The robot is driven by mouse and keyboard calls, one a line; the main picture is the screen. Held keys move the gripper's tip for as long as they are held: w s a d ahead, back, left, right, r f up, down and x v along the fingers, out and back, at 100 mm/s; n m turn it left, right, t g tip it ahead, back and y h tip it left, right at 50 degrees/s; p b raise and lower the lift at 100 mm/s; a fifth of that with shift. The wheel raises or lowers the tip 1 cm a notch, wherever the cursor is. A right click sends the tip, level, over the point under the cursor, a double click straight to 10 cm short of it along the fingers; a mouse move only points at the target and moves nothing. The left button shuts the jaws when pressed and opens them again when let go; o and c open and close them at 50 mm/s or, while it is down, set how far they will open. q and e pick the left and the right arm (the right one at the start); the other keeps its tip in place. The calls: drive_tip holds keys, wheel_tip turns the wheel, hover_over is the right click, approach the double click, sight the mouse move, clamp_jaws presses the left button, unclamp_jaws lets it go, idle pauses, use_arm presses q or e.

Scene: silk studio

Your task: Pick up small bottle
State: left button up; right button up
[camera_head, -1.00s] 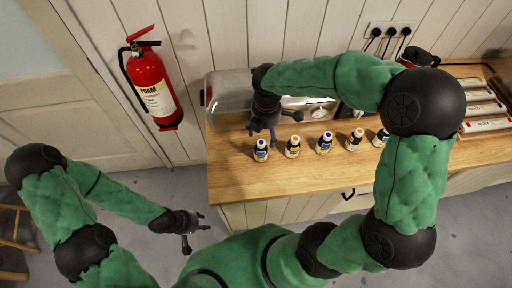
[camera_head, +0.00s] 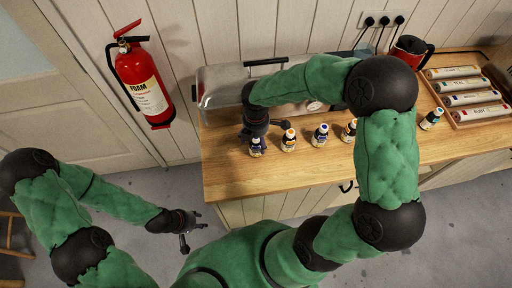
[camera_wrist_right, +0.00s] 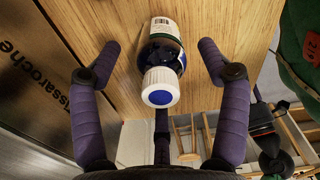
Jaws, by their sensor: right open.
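Several small bottles stand in a row along the front of the wooden counter. The leftmost bottle (camera_head: 255,148), with a dark label, stands below my right gripper (camera_head: 257,136). In the right wrist view the bottle (camera_wrist_right: 161,87) has a white cap with a blue top, and it lies between the two spread side fingers of my right gripper (camera_wrist_right: 165,68). Gaps show on both sides, so the side fingers are apart from it. The other bottles include an orange-capped one (camera_head: 289,141) and a blue-capped one (camera_head: 320,136). My left gripper (camera_head: 191,236) hangs empty over the floor, fingers apart.
A red and black kettle (camera_head: 409,50) and a wooden tray (camera_head: 455,112) of labelled rolls are at the right. A fire extinguisher (camera_head: 143,82) hangs on the wall. The counter front (camera_head: 230,180) is clear.

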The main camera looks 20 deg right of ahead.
wheel_tip(320, 180, down, 2)
drive_tip(key=c, duration=1.3)
drive_tip(key=shift+r, duration=0.1)
